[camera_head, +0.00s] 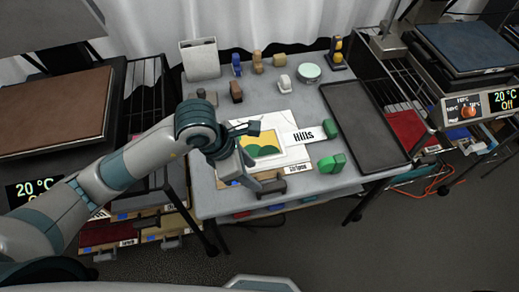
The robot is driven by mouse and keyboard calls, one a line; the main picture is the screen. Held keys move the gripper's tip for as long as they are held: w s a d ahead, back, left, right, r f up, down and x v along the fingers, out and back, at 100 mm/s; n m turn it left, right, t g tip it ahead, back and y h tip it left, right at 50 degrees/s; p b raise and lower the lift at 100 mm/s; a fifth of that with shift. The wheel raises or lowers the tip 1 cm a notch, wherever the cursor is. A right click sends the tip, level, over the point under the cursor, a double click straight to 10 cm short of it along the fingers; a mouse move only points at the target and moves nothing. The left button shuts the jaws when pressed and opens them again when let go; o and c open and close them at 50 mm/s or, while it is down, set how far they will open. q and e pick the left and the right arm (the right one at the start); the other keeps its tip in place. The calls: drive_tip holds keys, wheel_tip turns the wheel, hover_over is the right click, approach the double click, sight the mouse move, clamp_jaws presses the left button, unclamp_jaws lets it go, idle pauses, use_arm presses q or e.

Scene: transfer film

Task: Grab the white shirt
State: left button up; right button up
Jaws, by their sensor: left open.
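No white thing in view can be clearly told as a shirt. A flat white piece (296,153) lies on the grey table, with a yellow and green hill picture (268,149) on it; whether it is cloth or a sheet I cannot tell. My left gripper (252,143) reaches in from the left, its fingers apart over the left edge of the picture. It covers part of the picture, and nothing shows between the fingers. Whether it touches the picture is unclear. My right gripper is not in view.
Small stamps and blocks (236,92) stand at the back of the table. A dark tray (372,130) lies at its right side. Heat presses stand left (50,110) and right (468,45). A red folded item (408,127) is at right.

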sight(272, 185)
use_arm(q)
drive_tip(key=p+x, duration=0.2)
drive_tip(key=x, duration=0.6)
drive_tip(key=shift+d+f, duration=0.15)
drive_tip(key=shift+f, duration=0.15)
drive_tip(key=shift+w+d+f+p, duration=0.25)
drive_tip(key=shift+d+f+p, duration=0.05)
drive_tip(key=shift+p, duration=0.25)
drive_tip(key=x, duration=0.1)
drive_tip(key=p+x, duration=0.1)
drive_tip(key=x, duration=0.1)
drive_tip(key=shift+w+d+f+p, duration=0.2)
drive_tip(key=shift+w+d+p, duration=0.1)
drive_tip(key=shift+d+p, duration=0.05)
drive_tip(key=shift+f, duration=0.3)
drive_tip(key=shift+w+d, duration=0.1)
clamp_jaws()
